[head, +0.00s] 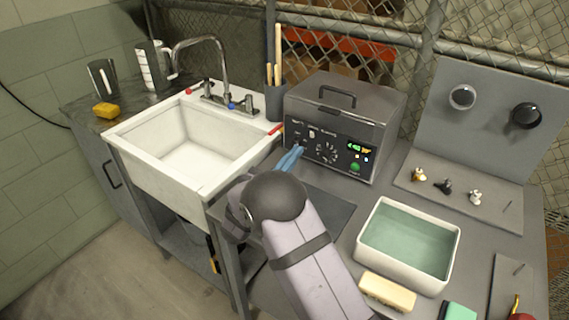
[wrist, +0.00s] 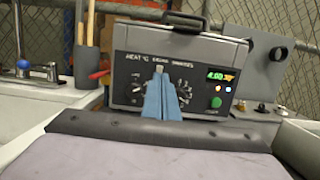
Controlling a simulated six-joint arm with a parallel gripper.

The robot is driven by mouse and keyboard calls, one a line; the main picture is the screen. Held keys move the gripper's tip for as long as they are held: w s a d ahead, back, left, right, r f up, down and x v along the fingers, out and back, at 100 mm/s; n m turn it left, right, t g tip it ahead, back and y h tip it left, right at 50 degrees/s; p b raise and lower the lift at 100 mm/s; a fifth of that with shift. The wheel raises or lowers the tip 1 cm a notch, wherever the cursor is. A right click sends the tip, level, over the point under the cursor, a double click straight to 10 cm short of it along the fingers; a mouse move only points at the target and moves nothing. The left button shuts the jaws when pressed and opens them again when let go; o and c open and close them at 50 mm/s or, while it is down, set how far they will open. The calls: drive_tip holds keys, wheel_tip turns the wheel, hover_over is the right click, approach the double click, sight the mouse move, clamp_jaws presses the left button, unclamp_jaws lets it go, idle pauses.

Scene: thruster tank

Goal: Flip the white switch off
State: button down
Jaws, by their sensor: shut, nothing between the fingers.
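The grey tank unit (head: 345,110) stands on the bench with its dark control panel facing me; it also shows in the wrist view (wrist: 190,50). A small white switch (head: 312,133) sits upper left on the panel, near a dial (head: 326,152). In the wrist view the switch (wrist: 159,68) shows just above my fingertips. My gripper (head: 298,150) has blue fingers, shut and empty, in front of the panel's left part. In the wrist view my gripper (wrist: 161,82) covers the panel's lower middle. I cannot tell whether the tips touch the panel, nor the switch's position.
A white sink (head: 190,150) with a faucet is left of the unit. A dark cup of wooden-handled tools (head: 275,100) stands close to its left side. A tub of greenish liquid (head: 408,245) and a yellowish block (head: 387,292) sit at front right. A panel with knobs (head: 490,115) is right.

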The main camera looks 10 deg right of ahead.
sight(311, 133)
drive_tip(key=shift+p+x, duration=0.75)
drive_tip(key=shift+x, duration=2.3)
